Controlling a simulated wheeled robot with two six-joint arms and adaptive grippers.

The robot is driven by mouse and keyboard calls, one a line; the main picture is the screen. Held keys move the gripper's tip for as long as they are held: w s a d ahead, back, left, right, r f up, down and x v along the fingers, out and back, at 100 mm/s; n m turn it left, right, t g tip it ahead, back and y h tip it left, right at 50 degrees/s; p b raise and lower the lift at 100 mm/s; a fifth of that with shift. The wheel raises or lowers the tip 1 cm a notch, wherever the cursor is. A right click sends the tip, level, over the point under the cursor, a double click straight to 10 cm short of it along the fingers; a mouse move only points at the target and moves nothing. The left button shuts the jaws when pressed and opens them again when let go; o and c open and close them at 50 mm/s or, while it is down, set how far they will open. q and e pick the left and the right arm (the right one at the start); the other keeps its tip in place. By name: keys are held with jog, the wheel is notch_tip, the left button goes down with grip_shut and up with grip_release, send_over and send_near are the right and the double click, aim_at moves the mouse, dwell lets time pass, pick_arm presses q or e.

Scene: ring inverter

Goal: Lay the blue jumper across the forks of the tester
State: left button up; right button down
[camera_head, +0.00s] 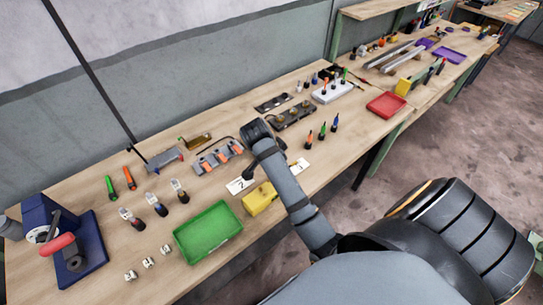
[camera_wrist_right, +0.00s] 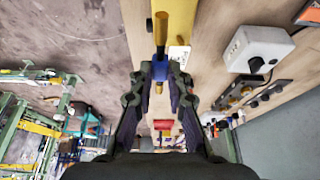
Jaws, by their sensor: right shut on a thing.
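My right gripper (camera_wrist_right: 160,84) is shut on a small blue piece, seen in the right wrist view; I take it for the blue jumper (camera_wrist_right: 160,70). A yellow-orange rod (camera_wrist_right: 161,30) extends from it up the picture, and a short yellowish tip shows below. In the head view my right arm reaches over the bench, and its fingertips and the jumper cannot be made out. No forks can be clearly identified. My left gripper is out of view.
A grey unit with orange parts (camera_head: 218,155), a green tray (camera_head: 208,232) and a yellow box (camera_head: 259,198) lie close to my arm on the bench (camera_head: 165,215). White cards (camera_head: 240,185) lie nearby. A red tray (camera_head: 386,104) is farther right.

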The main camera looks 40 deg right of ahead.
jog(key=shift+w+a+f, duration=0.2)
jog(key=shift+a+f, duration=0.2)
jog(key=shift+f, duration=0.15)
jog(key=shift+w+a+f, duration=0.2)
jog(key=shift+a+f, duration=0.15)
jog(key=shift+f, duration=0.15)
jog(key=shift+w+a+f+p, duration=0.2)
jog(key=shift+a+p, duration=0.05)
jog(key=shift+p, duration=0.35)
jog(key=shift+w+f, duration=0.1)
jog(key=shift+f, duration=0.25)
jog(key=shift+a+f, duration=0.2)
jog(key=shift+a, duration=0.05)
notch_tip(320, 180, down, 2)
jog(key=shift+f+p, duration=0.25)
jog(key=shift+p, duration=0.7)
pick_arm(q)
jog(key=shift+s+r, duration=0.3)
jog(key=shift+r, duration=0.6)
pick_arm(e)
jog(key=shift+w+f, duration=0.1)
jog(key=shift+f, duration=0.3)
